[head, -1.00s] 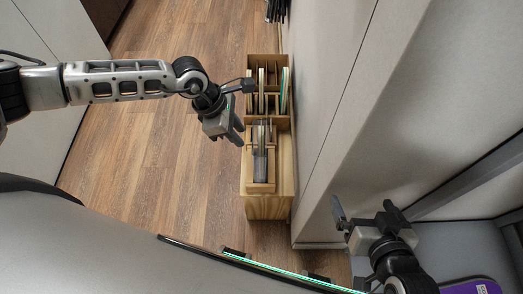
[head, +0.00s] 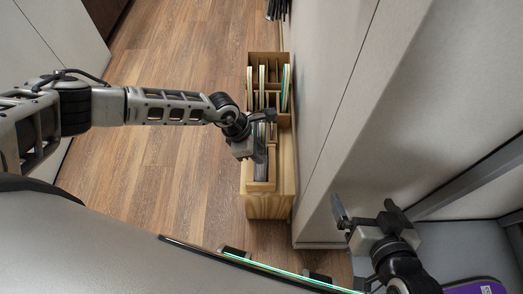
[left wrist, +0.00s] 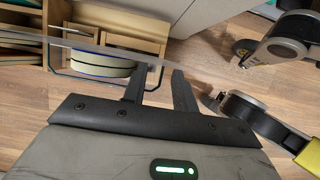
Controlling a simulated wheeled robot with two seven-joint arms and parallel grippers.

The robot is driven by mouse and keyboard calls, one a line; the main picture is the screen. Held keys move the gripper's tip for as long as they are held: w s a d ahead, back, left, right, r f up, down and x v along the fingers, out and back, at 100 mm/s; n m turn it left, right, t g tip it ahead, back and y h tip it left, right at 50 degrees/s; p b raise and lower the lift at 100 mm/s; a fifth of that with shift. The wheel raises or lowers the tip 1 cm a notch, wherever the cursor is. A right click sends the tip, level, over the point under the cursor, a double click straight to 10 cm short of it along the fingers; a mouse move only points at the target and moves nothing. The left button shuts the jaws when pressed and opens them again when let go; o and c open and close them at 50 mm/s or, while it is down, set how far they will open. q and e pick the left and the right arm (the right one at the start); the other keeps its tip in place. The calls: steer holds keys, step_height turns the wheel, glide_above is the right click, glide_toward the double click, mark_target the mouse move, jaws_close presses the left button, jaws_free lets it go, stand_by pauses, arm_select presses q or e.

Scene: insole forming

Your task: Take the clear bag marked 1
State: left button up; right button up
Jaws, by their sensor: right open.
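Clear bags stand upright in the front part of a wooden rack (head: 262,186). In the left wrist view a thin clear bag (left wrist: 85,46) shows as a pale, nearly edge-on strip, running up to my left fingertips. I cannot read a number on it. My left gripper (head: 257,147) is over the rack's front part and hides some of the bags. In the left wrist view its two fingers (left wrist: 163,76) stand apart, with the strip's end near the tips; I cannot tell whether they touch it. My right gripper (head: 364,217) is open and empty, at lower right.
The rack's rear compartments hold upright boards (head: 285,88) with pale and green edges. A grey wall (head: 325,110) rises close on the rack's right. The wooden floor (head: 165,170) to its left is clear. A purple item (head: 475,287) lies at lower right.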

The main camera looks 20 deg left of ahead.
arm_select(q)
jaws_close()
